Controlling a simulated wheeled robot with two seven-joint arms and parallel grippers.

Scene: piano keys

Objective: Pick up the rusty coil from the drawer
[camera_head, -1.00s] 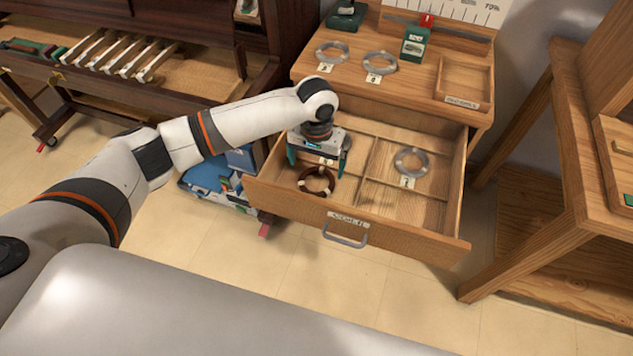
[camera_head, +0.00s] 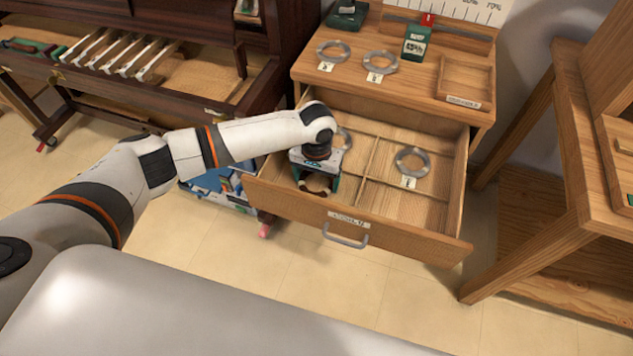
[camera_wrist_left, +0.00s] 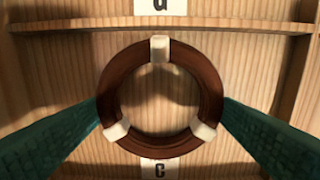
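The rusty coil (camera_wrist_left: 110,88) is a dark brown ring with three white ties, and it lies in the front left compartment of the open drawer (camera_head: 400,230). In the head view the coil (camera_head: 316,185) is partly hidden under my left gripper (camera_head: 317,190). The gripper points down, with one green finger on each side of the coil. In the left wrist view the fingertips (camera_wrist_left: 160,103) meet the coil's outer left and right edges, so the gripper looks shut on it. My right gripper is not in view.
Low wooden dividers and the drawer walls surround the coil. Two grey rings (camera_head: 332,52) (camera_head: 380,62) lie on the desktop above. A wooden stand (camera_head: 560,230) is at the right.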

